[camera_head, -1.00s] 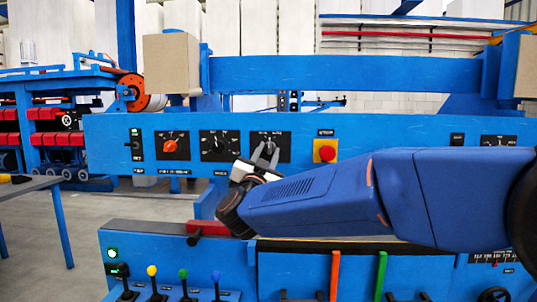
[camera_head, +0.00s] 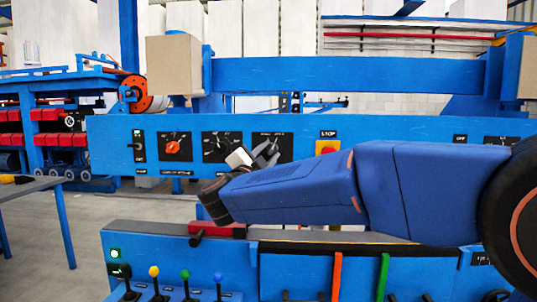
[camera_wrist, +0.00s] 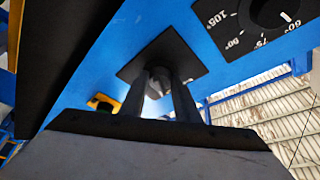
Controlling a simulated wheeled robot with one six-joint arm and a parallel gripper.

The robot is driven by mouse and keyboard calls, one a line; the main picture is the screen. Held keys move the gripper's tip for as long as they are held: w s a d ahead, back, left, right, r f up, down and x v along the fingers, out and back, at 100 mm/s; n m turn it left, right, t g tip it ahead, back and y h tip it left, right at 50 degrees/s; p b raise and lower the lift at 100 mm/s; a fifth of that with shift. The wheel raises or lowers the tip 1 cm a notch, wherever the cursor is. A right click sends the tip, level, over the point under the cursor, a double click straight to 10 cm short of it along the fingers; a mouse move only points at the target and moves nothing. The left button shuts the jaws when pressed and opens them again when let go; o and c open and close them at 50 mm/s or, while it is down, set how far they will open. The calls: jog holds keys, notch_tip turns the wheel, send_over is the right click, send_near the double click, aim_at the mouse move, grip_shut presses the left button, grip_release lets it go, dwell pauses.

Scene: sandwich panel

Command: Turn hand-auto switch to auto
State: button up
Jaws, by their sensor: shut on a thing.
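The hand-auto switch is a knob (camera_wrist: 158,77) on a square black plate (camera_head: 285,142) in the blue front panel. The plate also shows in the wrist view (camera_wrist: 180,58). My gripper (camera_head: 267,152) reaches the panel from below right. In the wrist view its two dark fingers (camera_wrist: 166,92) stand on either side of the knob and are shut on it. In the head view the gripper covers most of the knob and part of the plate, so the pointer and the marks cannot be read.
A black dial (camera_head: 221,146) with a number scale sits left of the switch, and a red-orange knob (camera_head: 173,147) further left. Coloured levers (camera_head: 185,274) stand on the lower console.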

jog(key=o, duration=1)
jog(key=shift+o, duration=0.2)
jog(key=v, duration=1.7)
jog(key=shift+s, duration=0.2)
jog(key=shift+w+d, duration=0.1)
jog(key=w+d+r+n+t+y, duration=0.1)
jog(key=w+d+r+n+y, duration=0.1)
jog(key=w+d+n+y, duration=0.4)
jog(key=s+d+f+n+g+y, duration=0.1)
jog(key=d+f+n+g+y, duration=0.3)
jog(key=d+n+y, duration=0.25)
jog(key=s+d+f+n+g+h, duration=0.1)
jog(key=s+d+f+g, duration=0.5)
jog(key=s+d+f, duration=0.7)
jog(key=s+d+f+n+g+h, duration=0.1)
jog(key=s+d+f+g+h, duration=0.3)
jog(key=s+d+f, duration=0.9)
jog(key=s+f+g, duration=0.1)
jog(key=s+f, duration=0.1)
jog(key=s, duration=0.1)
jog(key=shift+d+f+g, duration=0.25)
jog(key=shift+d+g, duration=0.05)
jog(key=shift+g, duration=0.1)
